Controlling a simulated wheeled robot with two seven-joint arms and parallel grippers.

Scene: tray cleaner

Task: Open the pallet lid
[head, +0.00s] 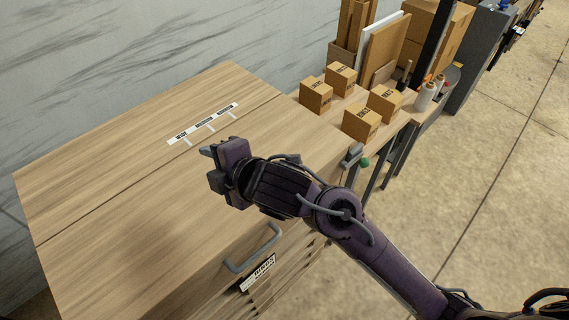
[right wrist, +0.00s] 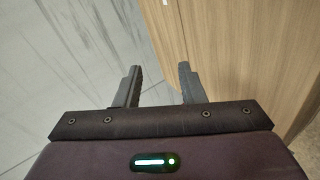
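The pallet lid (head: 130,230) is the broad wood-grain top panel of a large wooden box. It lies flat and looks closed, with a seam along its back. A grey bar handle (head: 253,250) sits at its front edge, in front of and below my right gripper in the head view. My right gripper (head: 208,167) is above the lid, pointing left, apart from the handle. In the right wrist view its two fingers (right wrist: 160,88) are spread with nothing between them. My left gripper is out of view.
A white label strip (head: 203,123) lies on the top near the seam. Several small cardboard boxes (head: 361,122) stand on a side table to the right, with spray bottles (head: 427,96) nearby. A marbled wall (head: 120,60) is behind. Concrete floor (head: 500,170) is open at right.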

